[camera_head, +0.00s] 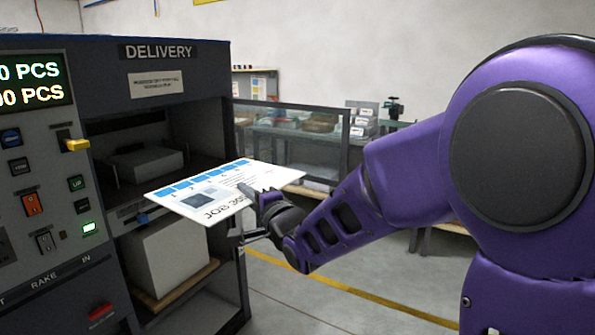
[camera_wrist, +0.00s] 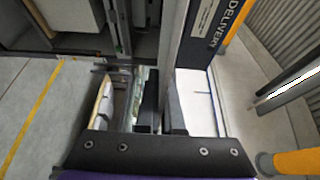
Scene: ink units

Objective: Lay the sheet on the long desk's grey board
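The sheet (camera_head: 222,183) is white with a row of blue blocks, a dark picture and large print reading "JOB". It is held out nearly flat, print side up, in front of the delivery unit. My gripper (camera_head: 250,194) is shut on its near right edge, with the rest of the sheet reaching left and right beyond the fingers. In the wrist view my two dark fingers (camera_wrist: 161,108) stand close together with a thin edge-on strip between them. I cannot pick out the long desk or its grey board with certainty.
The dark delivery unit (camera_head: 190,60) stands at left, with a control panel (camera_head: 40,180) and an open bay. A white stack (camera_head: 168,255) sits on its lower shelf. Behind a glass-panelled rail (camera_head: 300,140) are tables with items. Floor at centre is clear, with a yellow line (camera_head: 345,290).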

